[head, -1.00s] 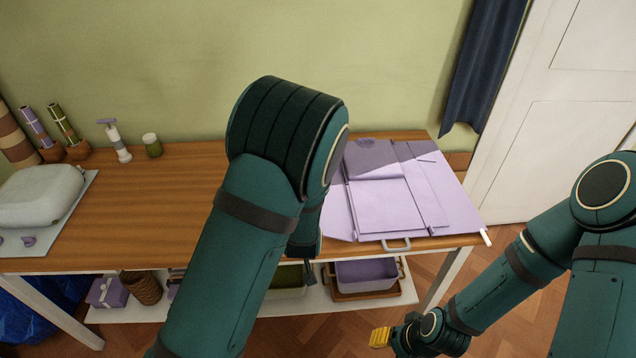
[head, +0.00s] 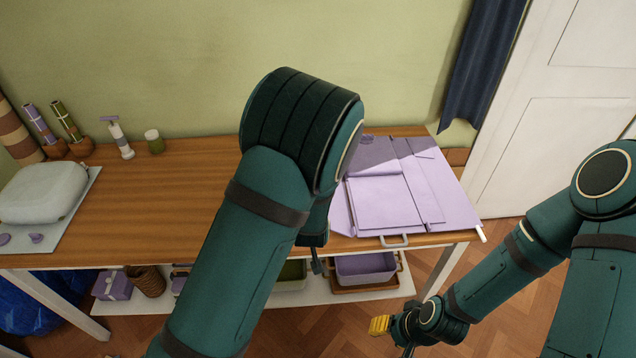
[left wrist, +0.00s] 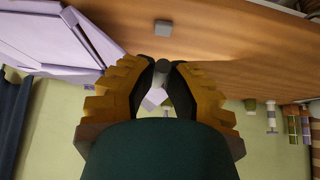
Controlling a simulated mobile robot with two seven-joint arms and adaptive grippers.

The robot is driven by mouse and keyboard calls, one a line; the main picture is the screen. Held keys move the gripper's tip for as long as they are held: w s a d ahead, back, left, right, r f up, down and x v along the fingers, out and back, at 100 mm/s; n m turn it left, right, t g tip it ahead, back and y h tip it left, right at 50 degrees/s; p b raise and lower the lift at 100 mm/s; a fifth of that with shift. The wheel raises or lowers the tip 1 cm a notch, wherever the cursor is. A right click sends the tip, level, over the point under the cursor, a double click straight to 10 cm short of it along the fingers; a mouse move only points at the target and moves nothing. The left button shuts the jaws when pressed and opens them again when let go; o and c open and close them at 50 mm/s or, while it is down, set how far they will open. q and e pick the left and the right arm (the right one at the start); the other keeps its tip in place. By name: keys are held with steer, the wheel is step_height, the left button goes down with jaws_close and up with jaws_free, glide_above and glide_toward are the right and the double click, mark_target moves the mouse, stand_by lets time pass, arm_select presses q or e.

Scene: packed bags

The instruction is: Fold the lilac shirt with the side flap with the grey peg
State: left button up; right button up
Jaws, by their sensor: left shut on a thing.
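The lilac shirt (head: 384,204) lies flat on a lilac folding board (head: 458,205) at the table's right end. Its far part is in shadow. A strip-like panel runs along its right side. The board's left side is partly hidden behind my left arm. In the left wrist view my left gripper (left wrist: 162,70) is shut on a small grey peg (left wrist: 162,65), with a pale lilac piece just below it. The board (left wrist: 45,40) shows left of the fingers there. In the head view my left fingers are hidden. My right gripper (head: 379,325) hangs low in front of the table; its opening is unclear.
A pale bag (head: 42,190) lies at the table's left. A pump bottle (head: 121,140) and jar (head: 154,142) stand at the back. The table's left middle is clear.

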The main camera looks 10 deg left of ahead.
arm_select(q)
steer(key=shift+o, duration=0.4)
steer(key=d+r+p, duration=0.1)
steer(key=r+p, duration=0.1)
steer(key=p, duration=0.1)
steer(key=shift+w+d+r, duration=0.2)
steer(key=shift+d+r, duration=0.4)
steer(key=shift+f, duration=0.1)
steer(key=shift+c, duration=0.3)
steer(key=shift+w, duration=0.1)
steer(key=shift+o, duration=0.3)
steer(key=shift+w+d+r+p, duration=0.1)
steer(key=shift+d+r+p, duration=0.35)
steer(key=shift+p, duration=0.3)
steer(key=shift+w+d+r+p, duration=0.25)
steer(key=shift+d+r+p, duration=0.65)
steer(key=shift+p, duration=0.2)
steer(key=shift+c, duration=0.6)
steer(key=shift+f, duration=0.15)
